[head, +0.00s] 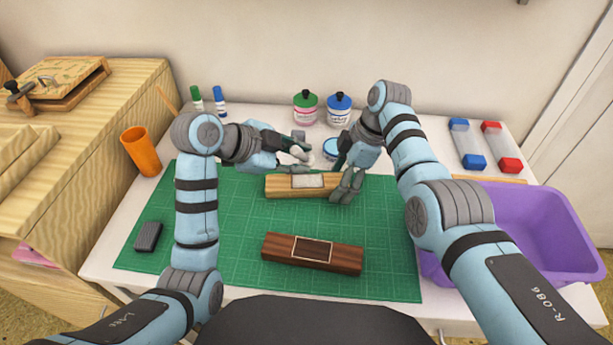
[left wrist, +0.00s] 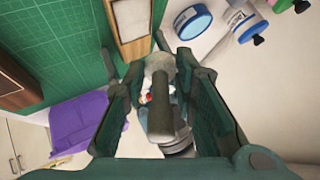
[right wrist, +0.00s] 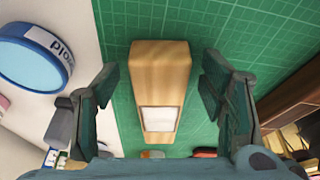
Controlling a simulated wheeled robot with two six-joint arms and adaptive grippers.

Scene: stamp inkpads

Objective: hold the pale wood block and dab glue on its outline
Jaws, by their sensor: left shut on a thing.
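The pale wood block (head: 275,187) lies on the green mat (head: 215,255), with a whitish outlined rectangle on top. It also shows in the right wrist view (right wrist: 160,68). My right gripper (head: 346,186) is open at its right end. In the right wrist view its fingers stand on either side of the block, with green mat showing in the gaps. My left gripper (head: 298,156) is shut on a small dabber-like tool (left wrist: 172,105) with a dark handle and a rounded grey end, just behind the block. Whether its tip touches anything is hidden.
A dark wood block (head: 275,250) with an outlined rectangle lies nearer on the mat. A grey pad (head: 148,236) is at the left and an orange cup (head: 141,152) behind it. Bottles (head: 305,108) and a blue jar (right wrist: 40,58) stand behind. A purple bin (head: 540,225) is at right.

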